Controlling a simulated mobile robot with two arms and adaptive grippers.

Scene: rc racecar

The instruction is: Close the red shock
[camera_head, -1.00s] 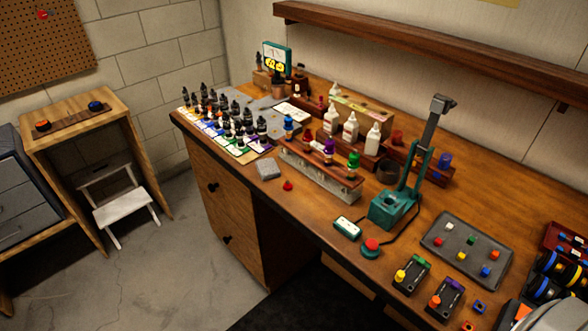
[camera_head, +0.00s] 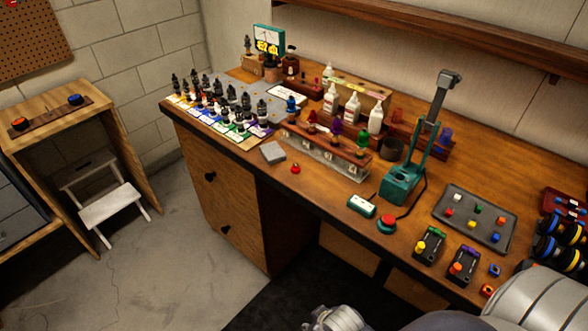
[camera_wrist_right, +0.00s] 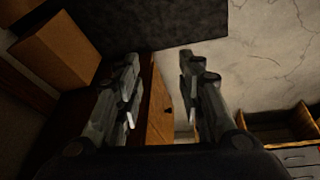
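A wooden rack (camera_head: 325,152) on the workbench holds a row of shocks with coloured tops: blue, red, purple and green. The red shock (camera_head: 312,121) is second from the left and stands upright; its details are too small to tell. A small red cap-like piece (camera_head: 296,169) lies on the bench in front of the rack. My right gripper (camera_wrist_right: 160,62) is open and empty in the right wrist view, facing the bench's drawer side and the floor, away from the shocks. My left gripper is not in view.
Several dark bottles (camera_head: 226,112) crowd the left end. White bottles (camera_head: 352,108) stand behind the rack. A teal press (camera_head: 400,182) stands right of it, with a grey parts tray (camera_head: 476,219) beyond. A grey block (camera_head: 272,153) lies near the front edge.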

